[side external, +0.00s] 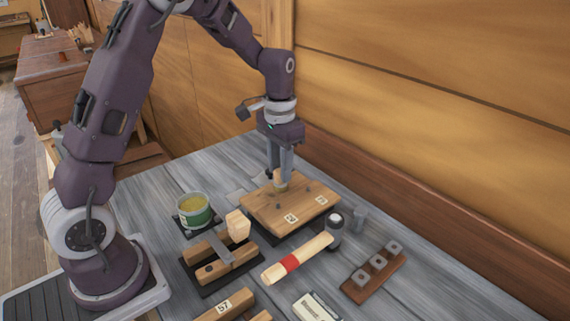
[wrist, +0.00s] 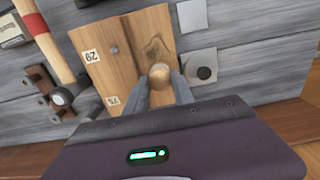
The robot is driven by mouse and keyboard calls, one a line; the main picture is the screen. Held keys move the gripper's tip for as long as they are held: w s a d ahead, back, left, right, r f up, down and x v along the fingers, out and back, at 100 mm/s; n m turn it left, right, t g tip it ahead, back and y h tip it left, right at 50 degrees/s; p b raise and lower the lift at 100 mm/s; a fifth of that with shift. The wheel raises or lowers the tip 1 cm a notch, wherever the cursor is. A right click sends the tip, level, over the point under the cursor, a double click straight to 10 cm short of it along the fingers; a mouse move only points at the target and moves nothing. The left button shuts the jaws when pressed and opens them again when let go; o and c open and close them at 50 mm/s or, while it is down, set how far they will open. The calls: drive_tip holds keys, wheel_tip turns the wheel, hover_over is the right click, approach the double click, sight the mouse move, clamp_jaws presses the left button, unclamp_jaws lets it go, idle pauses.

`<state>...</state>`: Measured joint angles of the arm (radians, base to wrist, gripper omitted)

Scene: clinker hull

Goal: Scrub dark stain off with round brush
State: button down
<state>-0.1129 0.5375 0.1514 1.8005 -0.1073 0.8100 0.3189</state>
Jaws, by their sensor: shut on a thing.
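My gripper (side external: 281,176) is shut on the round brush (side external: 281,186), a small pale wooden cylinder held upright at the back left part of the plank panel (side external: 262,214). In the wrist view the round end of the brush (wrist: 160,72) shows between my two fingers (wrist: 162,86). The brush seems to touch the panel or be just above it; its bristles are hidden. A darker brown patch (wrist: 154,47) shows on the panel beside the brush in the wrist view. It may be the stain or wood grain.
A hammer (side external: 300,257) lies in front of the panel. A green tin (side external: 194,210) and a wooden block tool (side external: 226,264) stand to the left. A wooden rack with grey blocks (side external: 374,272) lies at right. A wooden wall (side external: 450,140) runs behind.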

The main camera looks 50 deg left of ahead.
drive_tip(key=shift+s, duration=3.15)
drive_tip(key=shift+w, duration=5.4)
wheel_tip(320, 180, up, 8)
drive_tip(key=shift+s+r, duration=0.1)
drive_tip(key=shift+r, duration=0.05)
